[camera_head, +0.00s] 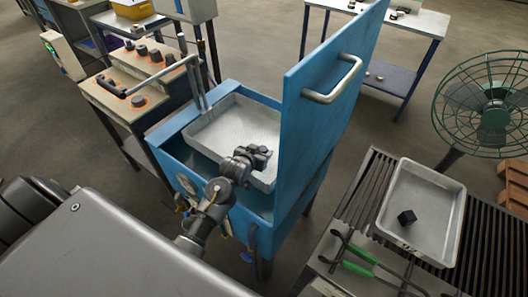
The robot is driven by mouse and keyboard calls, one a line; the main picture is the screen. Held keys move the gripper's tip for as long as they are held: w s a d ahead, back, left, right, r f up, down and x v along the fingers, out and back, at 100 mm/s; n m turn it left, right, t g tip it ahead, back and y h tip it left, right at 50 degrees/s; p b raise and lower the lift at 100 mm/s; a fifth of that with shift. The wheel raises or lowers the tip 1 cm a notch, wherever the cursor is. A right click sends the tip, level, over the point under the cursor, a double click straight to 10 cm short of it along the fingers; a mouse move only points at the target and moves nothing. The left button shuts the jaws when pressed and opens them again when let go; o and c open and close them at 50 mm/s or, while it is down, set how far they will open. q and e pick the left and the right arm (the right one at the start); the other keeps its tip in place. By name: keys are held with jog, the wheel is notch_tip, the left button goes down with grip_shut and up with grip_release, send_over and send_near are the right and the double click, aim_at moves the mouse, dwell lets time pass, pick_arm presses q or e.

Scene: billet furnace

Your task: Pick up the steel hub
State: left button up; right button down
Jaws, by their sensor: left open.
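My left gripper (262,151) is open over the pale metal tray (222,128) inside the blue washer-like cabinet (262,239). Its dark fingers are small in the view, and I see nothing held between them. I cannot clearly make out the steel hub; anything under the gripper is hidden by it. A small dark block (406,217) lies in another metal tray (445,219) on the right. Several dark round parts (156,56) stand on orange-marked spots of the bench (107,96) at the left. My right gripper is out of view.
The cabinet's blue lid (330,100) stands open just right of the gripper, with a metal handle (333,82). A bent metal pipe (160,74) rises at the tray's left. Green-handled tongs (360,252) lie on the slatted table. A green fan (490,105) stands behind it.

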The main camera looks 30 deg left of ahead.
pick_arm(q)
jog(key=shift+w+f, duration=0.1)
jog(key=shift+w, duration=0.05)
grip_shut()
dwell(0.4)
jog(key=shift+r, duration=0.2)
jog(key=shift+r+p, duration=0.5)
jog(key=shift+p, duration=0.2)
notch_tip(320, 180, up, 3)
jog(key=p, duration=0.3)
jog(key=shift+p, duration=0.4)
jog(key=s+d+r+p, duration=0.7)
jog(key=s+r+p, duration=0.1)
jog(key=s+p, duration=0.3)
jog(key=shift+s+d+r, duration=0.3)
jog(key=shift+s+r, duration=0.05)
jog(key=shift+r, duration=0.05)
